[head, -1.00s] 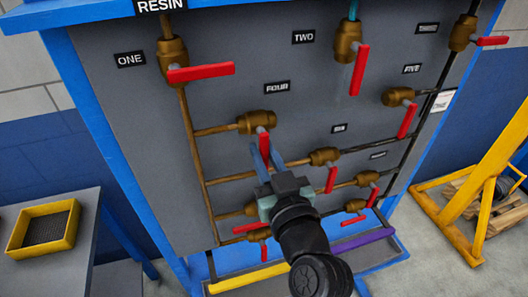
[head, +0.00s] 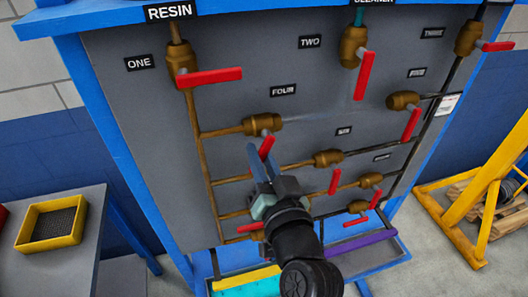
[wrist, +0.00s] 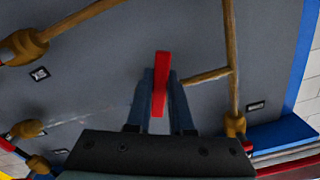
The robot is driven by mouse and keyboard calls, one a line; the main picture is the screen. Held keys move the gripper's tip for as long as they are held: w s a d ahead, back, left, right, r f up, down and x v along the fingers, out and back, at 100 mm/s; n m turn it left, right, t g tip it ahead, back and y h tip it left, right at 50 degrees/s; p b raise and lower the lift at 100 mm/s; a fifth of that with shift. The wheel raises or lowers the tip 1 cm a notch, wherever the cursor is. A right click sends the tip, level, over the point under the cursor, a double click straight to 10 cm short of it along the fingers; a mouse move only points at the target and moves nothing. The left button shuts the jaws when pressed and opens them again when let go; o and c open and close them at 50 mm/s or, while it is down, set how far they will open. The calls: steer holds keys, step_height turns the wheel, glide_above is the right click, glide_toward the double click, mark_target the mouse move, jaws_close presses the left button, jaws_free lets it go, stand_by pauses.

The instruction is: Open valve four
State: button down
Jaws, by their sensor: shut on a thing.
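Valve four is a brass valve body (head: 262,123) on a horizontal brass pipe, just below the label FOUR (head: 283,90) in the head view. Its red lever handle (head: 267,145) hangs below the body, across the pipe's line, with its lower end leaning a little left. My gripper (head: 262,153) reaches up from below and is shut on this handle. In the wrist view the red handle (wrist: 162,72) stands between my two blue-grey fingers. The valve body is hidden in the wrist view.
Valve one's red handle (head: 209,78) is up left and valve two's handle (head: 364,75) up right. Another red handle (head: 334,181) is close to the right of my gripper. A bench with a yellow tray (head: 25,237) stands left; a yellow frame (head: 502,165) stands right.

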steer(key=shift+a+r+m, duration=0.1)
steer(key=shift+r+m, duration=0.05)
steer(key=shift+m, duration=0.35)
steer(key=c, duration=0.8)
jaws_free()
steer(key=b+v, duration=0.4)
steer(key=v, duration=0.9)
